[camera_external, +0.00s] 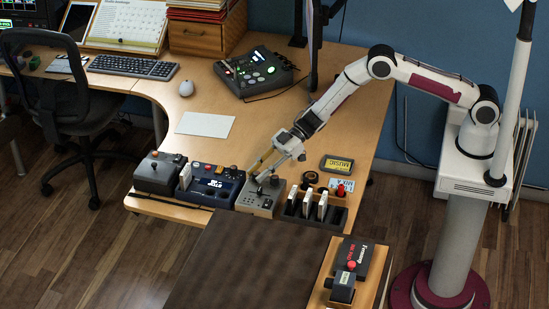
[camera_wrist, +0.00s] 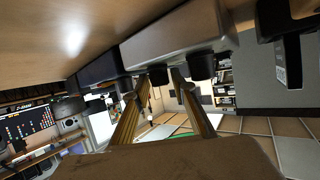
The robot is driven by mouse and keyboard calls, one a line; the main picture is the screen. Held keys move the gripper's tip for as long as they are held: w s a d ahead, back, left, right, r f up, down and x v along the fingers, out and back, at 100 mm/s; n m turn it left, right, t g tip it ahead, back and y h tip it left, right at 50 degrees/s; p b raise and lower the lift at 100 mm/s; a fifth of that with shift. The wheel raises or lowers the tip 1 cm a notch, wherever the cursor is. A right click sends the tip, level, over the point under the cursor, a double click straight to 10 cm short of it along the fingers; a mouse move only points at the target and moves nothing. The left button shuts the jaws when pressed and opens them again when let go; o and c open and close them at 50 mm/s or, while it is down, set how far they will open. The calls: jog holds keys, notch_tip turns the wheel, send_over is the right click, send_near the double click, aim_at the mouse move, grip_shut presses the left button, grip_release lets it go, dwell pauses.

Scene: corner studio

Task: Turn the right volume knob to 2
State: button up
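The small beige control box (camera_external: 252,208) stands near the desk's front edge, with dark knobs on its top. My gripper (camera_external: 257,174) reaches down over the box, its two thin fingers spread near the left knob. In the wrist view, the box (camera_wrist: 185,35) shows at the top with two dark knobs. The left-hand knob (camera_wrist: 158,75) appears between the fingers of my gripper (camera_wrist: 154,84). The right-hand knob (camera_wrist: 202,66) is just outside the right finger. I cannot tell whether a finger touches a knob. The knob scale and the setting 2 are not readable.
A blue device (camera_external: 212,186) stands close on the box's left, with a grey joystick unit (camera_external: 160,173) beyond it. A black slotted holder (camera_external: 337,214) with white-edged cards stands close on its right. A white sheet (camera_external: 205,125) lies flat behind. The desk between sheet and mixer (camera_external: 255,72) is clear.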

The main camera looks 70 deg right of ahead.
jog(key=shift+w+a+f, duration=0.2)
jog(key=shift+w+a, duration=0.1)
jog(key=shift+a, duration=0.2)
grip_shut()
jog(key=shift+a+r+m+t+h, duration=0.1)
jog(key=shift+m+t+h, duration=0.35)
jog(key=shift+m+t, duration=0.2)
jog(key=shift+a+r+m+t+h, duration=0.1)
jog(key=shift+m+t+h, duration=0.35)
jog(key=shift+m+t, duration=0.15)
jog(key=shift+d+m+t+h, duration=0.1)
jog(key=shift+m+t+h, duration=0.65)
jog(key=shift+m+h, duration=0.1)
